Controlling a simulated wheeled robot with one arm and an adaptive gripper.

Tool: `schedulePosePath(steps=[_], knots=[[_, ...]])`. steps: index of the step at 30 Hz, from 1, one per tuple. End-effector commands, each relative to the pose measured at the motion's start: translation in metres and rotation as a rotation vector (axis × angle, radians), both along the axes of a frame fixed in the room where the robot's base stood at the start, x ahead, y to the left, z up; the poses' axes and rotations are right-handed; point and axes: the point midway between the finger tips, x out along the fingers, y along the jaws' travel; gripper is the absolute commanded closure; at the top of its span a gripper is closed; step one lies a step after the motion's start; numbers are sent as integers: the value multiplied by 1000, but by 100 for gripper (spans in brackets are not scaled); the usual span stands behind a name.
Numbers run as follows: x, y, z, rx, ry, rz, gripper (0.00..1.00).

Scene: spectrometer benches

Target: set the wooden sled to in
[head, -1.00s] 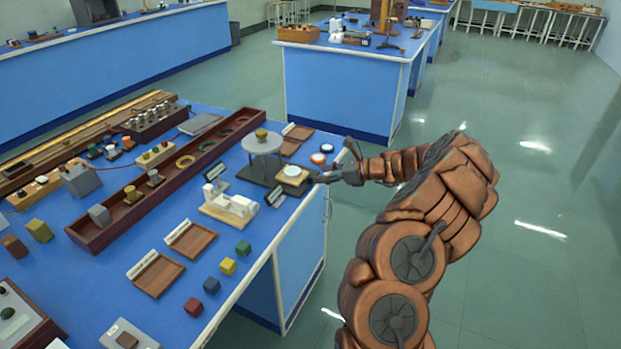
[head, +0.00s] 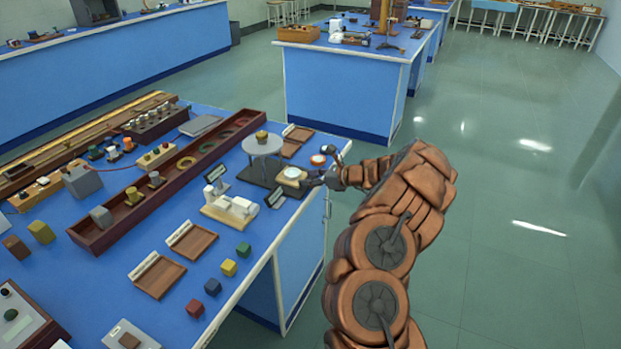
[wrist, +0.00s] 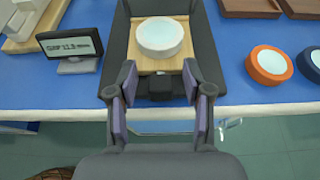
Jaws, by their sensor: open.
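The wooden sled (wrist: 176,62) is a light wooden block carrying a pale disc with a white rim. It sits in a dark grey channel (wrist: 115,48) in the wrist view, with a small dark block (wrist: 160,88) at its near end. In the head view the sled (head: 291,182) is at the bench's right edge, beside a grey round platform. My gripper (wrist: 159,82) is open, its two fingers on either side of the dark block, with visible space between. I cannot tell whether either finger touches the channel. In the head view my gripper (head: 314,180) reaches in from the right.
A small display (wrist: 70,45), apparently reading a gap near 12.9 mm, stands left of the channel. An orange-rimmed disc (wrist: 268,65) and a dark-rimmed disc lie to the right. A white instrument (head: 230,205) stands nearby. The floor right of the bench is clear.

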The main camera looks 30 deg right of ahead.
Motion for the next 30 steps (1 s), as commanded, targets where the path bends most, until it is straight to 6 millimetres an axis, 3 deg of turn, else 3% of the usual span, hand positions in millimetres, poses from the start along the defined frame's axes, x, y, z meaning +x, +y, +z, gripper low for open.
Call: schedulePosePath(steps=[5,19,30], knots=[[0,0,0,0,0,0,52],[0,-1,0,0,0,-1,100],[0,-1,0,0,0,-1,100]])
